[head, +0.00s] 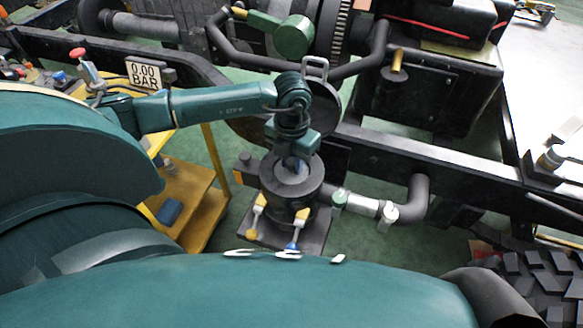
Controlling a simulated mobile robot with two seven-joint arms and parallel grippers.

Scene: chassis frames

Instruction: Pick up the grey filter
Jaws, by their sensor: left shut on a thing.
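The grey filter (274,184) is a dark grey round canister near the middle of the head view. It stands upright over a dark square plate (308,238) beside the chassis frame. My left arm reaches in from the left and bends down above it. My left gripper (300,164) points down at the middle of the filter's top and is shut on it. The fingertips are partly hidden by the gripper body. I cannot tell whether the filter is clear of what is beneath it. My right gripper is not in view.
A black chassis rail (430,158) runs behind and right of the filter. A pipe with a silver section (362,205) lies close on its right. A tyre (545,285) is at lower right.

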